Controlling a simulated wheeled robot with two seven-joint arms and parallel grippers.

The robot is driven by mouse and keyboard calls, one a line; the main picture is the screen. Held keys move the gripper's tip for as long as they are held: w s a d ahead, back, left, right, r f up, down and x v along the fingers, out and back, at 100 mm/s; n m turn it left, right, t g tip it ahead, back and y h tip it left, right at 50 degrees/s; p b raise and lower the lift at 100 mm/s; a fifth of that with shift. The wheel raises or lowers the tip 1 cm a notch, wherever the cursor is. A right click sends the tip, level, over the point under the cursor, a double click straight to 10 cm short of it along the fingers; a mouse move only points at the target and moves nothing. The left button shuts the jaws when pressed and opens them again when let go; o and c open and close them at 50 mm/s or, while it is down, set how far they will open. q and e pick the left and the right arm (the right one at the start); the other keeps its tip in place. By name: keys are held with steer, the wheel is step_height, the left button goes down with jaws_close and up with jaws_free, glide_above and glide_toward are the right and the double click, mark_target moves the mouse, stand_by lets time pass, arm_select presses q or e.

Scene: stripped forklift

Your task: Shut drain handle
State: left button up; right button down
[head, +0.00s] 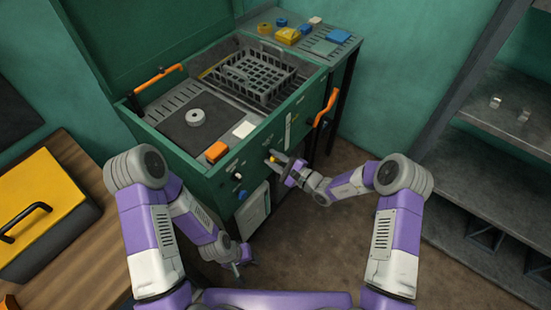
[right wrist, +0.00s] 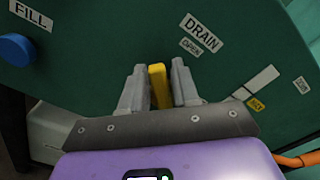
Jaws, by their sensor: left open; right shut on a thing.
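The drain handle (right wrist: 158,86) is a yellow bar on the green front panel, below the DRAIN label (right wrist: 203,32) and the OPEN label (right wrist: 191,45) in the right wrist view. My right gripper (right wrist: 159,78) is shut on it, one grey finger on each side. In the head view the right gripper (head: 275,158) is at the machine's front panel, with a little yellow of the handle showing. The handle's base is partly hidden by the fingers. My left gripper (head: 238,268) is open and empty, low in front of the machine, away from the handle.
A blue knob (right wrist: 16,49) sits by the FILL label (right wrist: 30,15). The green machine (head: 205,165) has a basket (head: 255,78) and orange handles (head: 325,108) on it. A wooden bench (head: 95,235) stands left, metal shelves (head: 500,130) right. The floor between is clear.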

steer(key=n, duration=0.1)
steer(key=f+n+b, duration=0.1)
steer(key=shift+s+d+f+n, duration=0.1)
steer(key=shift+s+f+n, duration=0.1)
steer(key=shift+n, duration=0.2)
steer(key=n, duration=0.1)
steer(key=n+b, duration=0.1)
steer(key=n, duration=0.1)
steer(key=shift+f, duration=0.25)
steer(key=shift+f+n+b, duration=0.1)
steer(key=shift+n+b, duration=0.65)
steer(key=shift+n, duration=0.65)
steer(key=shift+w, duration=0.1)
steer(key=c, duration=1.1)
jaws_free()
steer(key=shift+d, duration=0.1)
steer(key=shift+n, duration=0.3)
steer(key=p+v, duration=0.1)
steer(key=v, duration=0.6)
steer(key=shift+s+d+p, duration=0.1)
steer(key=shift+s+p, duration=0.15)
steer(key=shift+p, duration=0.1)
